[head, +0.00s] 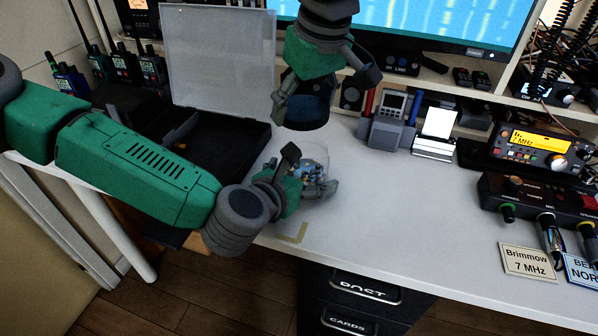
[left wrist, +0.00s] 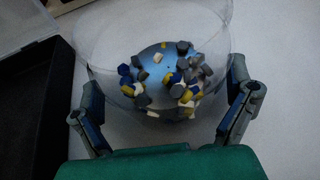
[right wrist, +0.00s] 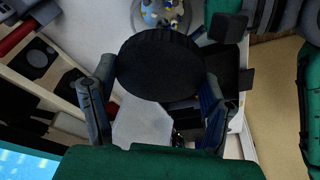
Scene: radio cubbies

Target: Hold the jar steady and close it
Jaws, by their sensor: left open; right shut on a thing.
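A clear jar (head: 313,172) holding several small blue, yellow, white and grey pieces stands on the white desk. My left gripper (head: 306,178) is open, with its fingers on either side of the jar. In the left wrist view the jar (left wrist: 158,52) sits between the spread fingers, with a gap visible by the fingertips. My right gripper (head: 318,92) is shut on a round black lid (head: 305,113), held above and behind the jar. In the right wrist view the lid (right wrist: 160,66) is between the fingers, and the jar (right wrist: 160,14) shows beyond it, apart.
An open black case (head: 225,148) with a clear raised cover (head: 218,55) stands left of the jar. A grey holder with a meter (head: 392,130), a radio (head: 540,148) and a control box (head: 535,205) are to the right. The desk's middle front is clear.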

